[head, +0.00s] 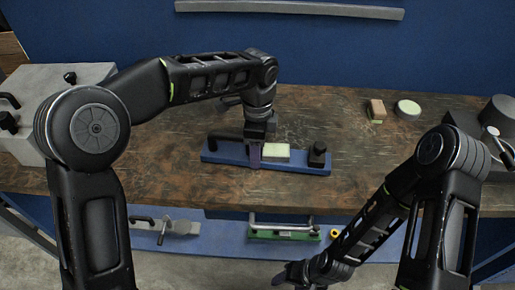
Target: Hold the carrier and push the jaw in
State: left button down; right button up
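A long blue base (300,169) lies on the wooden bench, slightly tilted across the view; it may be the carrier. A pale green-topped block (276,153) sits at its middle, and a dark upright knob-like piece (318,154) stands near its right end. A narrow purple piece (254,157) is at the block's left side; I cannot tell whether it is the jaw. My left gripper (257,143) points down at the purple piece, and its fingertips are hard to make out. My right gripper (290,277) is low, in front of the bench, away from the base; its fingers are unclear.
A grey box (60,85) with black handles is at the left. A small brown-and-green block (376,110) and a pale round piece (408,108) lie back right, near dark equipment (497,118). A lower blue shelf (205,245) holds a green-based handle (284,234).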

jog(key=shift+f+b, duration=0.3)
dwell(0.9)
jog(key=shift+c, duration=0.4)
